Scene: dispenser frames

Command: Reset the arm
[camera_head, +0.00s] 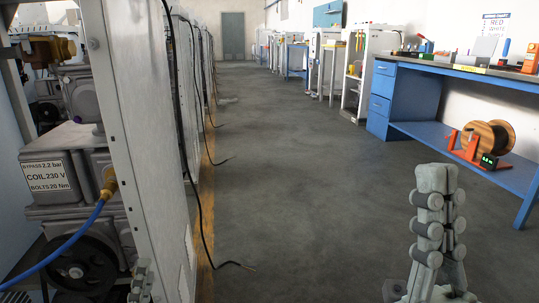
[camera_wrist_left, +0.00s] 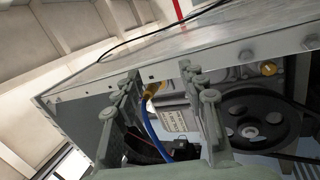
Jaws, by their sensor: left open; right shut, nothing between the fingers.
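My left gripper (camera_head: 140,281) shows only as a small part at the bottom left of the head view, beside the open dispenser frame (camera_head: 143,120). In the left wrist view its two fingers stand apart (camera_wrist_left: 161,78), with nothing held. Between them, further off, a blue hose (camera_wrist_left: 149,125) hangs from a brass fitting (camera_wrist_left: 153,88). My right gripper (camera_head: 438,185) stands upright at the lower right of the head view. Its fingers are together and empty, above bare floor. The rest of both arms is mostly out of view.
The frame holds a grey pump unit with a label (camera_head: 47,175), a blue hose (camera_head: 70,245) and a black pulley (camera_head: 77,272). Black cables (camera_head: 203,220) hang along its side. A blue workbench (camera_head: 400,95) with a cable reel (camera_head: 487,138) stands right. The aisle floor (camera_head: 290,150) is clear.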

